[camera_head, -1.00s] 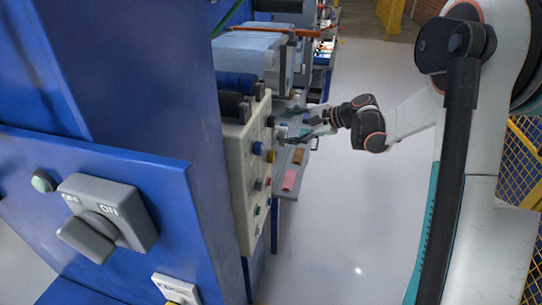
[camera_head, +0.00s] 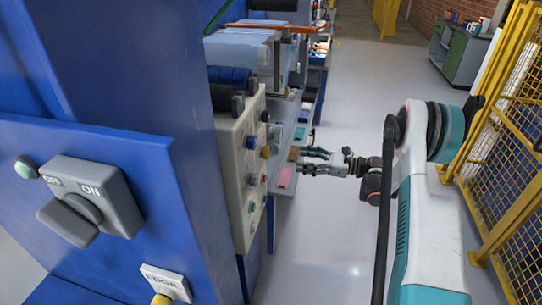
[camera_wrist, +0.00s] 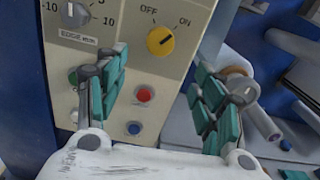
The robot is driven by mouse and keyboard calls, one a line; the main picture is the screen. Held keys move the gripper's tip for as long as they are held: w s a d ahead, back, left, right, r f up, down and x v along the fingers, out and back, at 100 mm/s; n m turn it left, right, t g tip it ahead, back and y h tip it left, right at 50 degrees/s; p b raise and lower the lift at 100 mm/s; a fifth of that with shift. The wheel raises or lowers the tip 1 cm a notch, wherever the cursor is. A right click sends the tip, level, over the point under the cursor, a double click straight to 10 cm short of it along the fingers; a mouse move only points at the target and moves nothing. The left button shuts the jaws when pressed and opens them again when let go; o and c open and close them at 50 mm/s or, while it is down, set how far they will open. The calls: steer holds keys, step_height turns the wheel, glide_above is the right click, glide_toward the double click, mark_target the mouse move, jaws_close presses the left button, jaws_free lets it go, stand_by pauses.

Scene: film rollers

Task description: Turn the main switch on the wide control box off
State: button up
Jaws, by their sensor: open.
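The beige control box (camera_head: 231,165) stands left of my gripper in the head view, its face covered with knobs and buttons. In the wrist view, the box (camera_wrist: 190,70) fills the middle. Its yellow rotary switch (camera_wrist: 160,41) has OFF and ON marks, and its pointer is toward ON. This yellow switch also shows in the head view (camera_head: 265,152). My gripper (camera_head: 302,160) is open and empty, its fingers toward the box and apart from it. In the wrist view, my gripper (camera_wrist: 161,75) has its fingers spread below the yellow switch, which is unobstructed.
A red button (camera_wrist: 144,94), a blue button (camera_wrist: 134,128) and a grey knob (camera_wrist: 75,13) are on the box. A large grey OFF/ON switch (camera_head: 90,195) is on the near blue panel. A grey shelf (camera_head: 282,205) holds a pink block (camera_head: 286,177).

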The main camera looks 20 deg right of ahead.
mark_target(270, 153)
steer(key=b+x, duration=0.3)
steer(key=x, duration=0.9)
steer(key=shift+w+a, duration=0.15)
steer(key=shift+a, duration=0.05)
steer(key=c, duration=1)
